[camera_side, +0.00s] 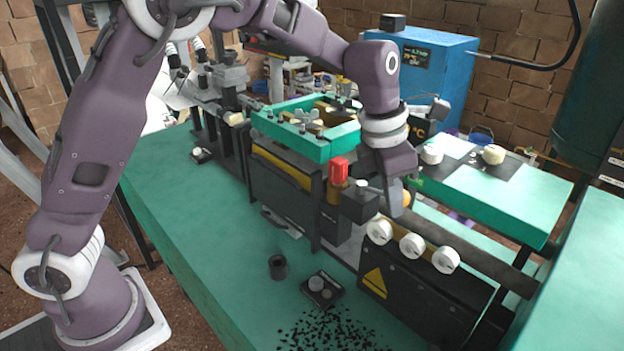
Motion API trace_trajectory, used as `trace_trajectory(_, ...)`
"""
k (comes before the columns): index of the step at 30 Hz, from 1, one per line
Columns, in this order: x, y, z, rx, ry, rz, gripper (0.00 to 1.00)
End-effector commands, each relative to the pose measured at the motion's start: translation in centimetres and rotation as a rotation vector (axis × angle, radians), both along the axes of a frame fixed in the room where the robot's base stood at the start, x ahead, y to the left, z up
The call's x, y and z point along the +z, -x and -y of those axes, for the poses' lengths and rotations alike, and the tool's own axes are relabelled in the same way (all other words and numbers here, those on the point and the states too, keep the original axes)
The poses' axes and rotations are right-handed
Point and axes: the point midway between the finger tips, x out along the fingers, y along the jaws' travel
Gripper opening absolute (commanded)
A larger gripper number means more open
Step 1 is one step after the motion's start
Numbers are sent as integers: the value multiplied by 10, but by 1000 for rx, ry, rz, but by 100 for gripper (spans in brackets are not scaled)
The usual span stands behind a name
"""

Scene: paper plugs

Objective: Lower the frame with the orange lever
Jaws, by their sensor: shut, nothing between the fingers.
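The green frame (338,148) sits raised on the dark machine, left of my wrist. A small orange part (407,198), which looks like the lever's end, shows just behind and to the right of my gripper's fingers; the rest of it is hidden. My gripper (398,212) points down beside this orange part, above the white knobs. Its fingers are shut and empty. I cannot tell whether they touch the orange part. A red-capped brass part (339,170) stands upright to the left of my gripper, at the frame's front corner.
Three white knobs (412,245) line the front panel (405,295) close below my gripper. A dark block (359,204) stands just left of the fingers. A small dark cup (277,267) and black granules (330,330) lie on the green table (205,255). A blue box (445,65) stands behind.

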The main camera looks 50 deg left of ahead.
Motion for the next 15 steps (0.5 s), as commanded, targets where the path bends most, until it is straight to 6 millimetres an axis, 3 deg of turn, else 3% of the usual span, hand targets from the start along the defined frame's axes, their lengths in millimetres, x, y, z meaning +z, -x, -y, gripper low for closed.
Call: trace_trajectory(15, 0, -9, 3, 0, -1, 1, 0)
